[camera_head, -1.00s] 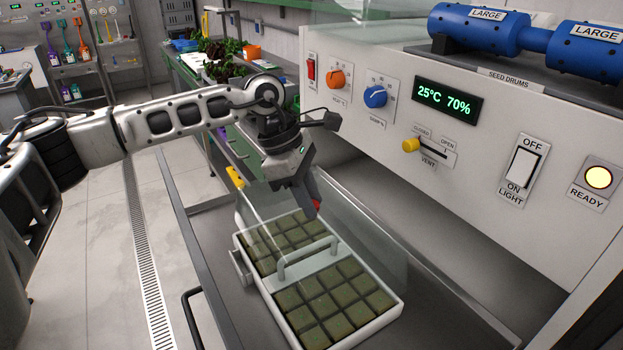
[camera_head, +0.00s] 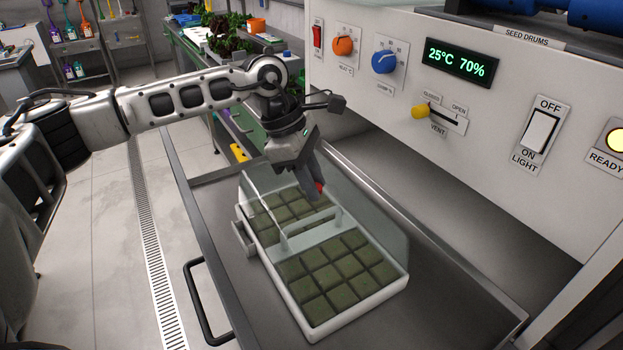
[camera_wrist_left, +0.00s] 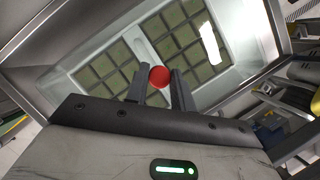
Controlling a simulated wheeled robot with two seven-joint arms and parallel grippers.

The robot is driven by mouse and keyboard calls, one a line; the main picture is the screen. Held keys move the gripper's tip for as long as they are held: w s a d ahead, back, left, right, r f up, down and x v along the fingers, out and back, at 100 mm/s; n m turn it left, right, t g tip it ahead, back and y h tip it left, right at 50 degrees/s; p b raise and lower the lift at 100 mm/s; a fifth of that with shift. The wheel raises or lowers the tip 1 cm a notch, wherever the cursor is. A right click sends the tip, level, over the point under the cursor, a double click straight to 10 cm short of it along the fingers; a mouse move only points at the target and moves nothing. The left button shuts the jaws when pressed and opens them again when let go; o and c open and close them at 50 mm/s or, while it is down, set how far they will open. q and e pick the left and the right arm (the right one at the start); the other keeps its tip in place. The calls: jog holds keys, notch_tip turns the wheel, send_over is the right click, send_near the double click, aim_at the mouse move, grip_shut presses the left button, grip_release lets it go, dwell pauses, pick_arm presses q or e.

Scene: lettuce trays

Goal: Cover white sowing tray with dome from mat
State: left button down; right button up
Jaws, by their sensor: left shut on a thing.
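The white sowing tray (camera_head: 357,307) holds several green-brown plugs and has a white crosspiece with a raised handle. It sits in a pulled-out grey metal drawer; it also shows in the left wrist view (camera_wrist_left: 140,47). The clear dome (camera_head: 378,215) is over the tray, its far-right wall standing along the tray's edge. Whether its rim rests fully on the tray is hard to tell. My left gripper (camera_head: 314,190) is shut on the dome's red knob (camera_head: 320,186). The knob shows between the fingers in the left wrist view (camera_wrist_left: 160,76). The mat cannot be made out.
The drawer's front handle (camera_head: 207,305) juts out at the left. A white control panel (camera_head: 470,125) with knobs and switches rises behind the drawer. A yellow object (camera_head: 239,152) lies past the tray's far end. Bare drawer floor (camera_head: 440,300) is free right of the tray.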

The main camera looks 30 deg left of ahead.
pick_arm(q)
jog(key=shift+f+b, duration=0.45)
jog(key=shift+b, duration=0.1)
jog(key=c, duration=1.1)
grip_release()
notch_tip(320, 180, up, 8)
jog(key=p, duration=0.3)
jog(key=shift+r, duration=0.5)
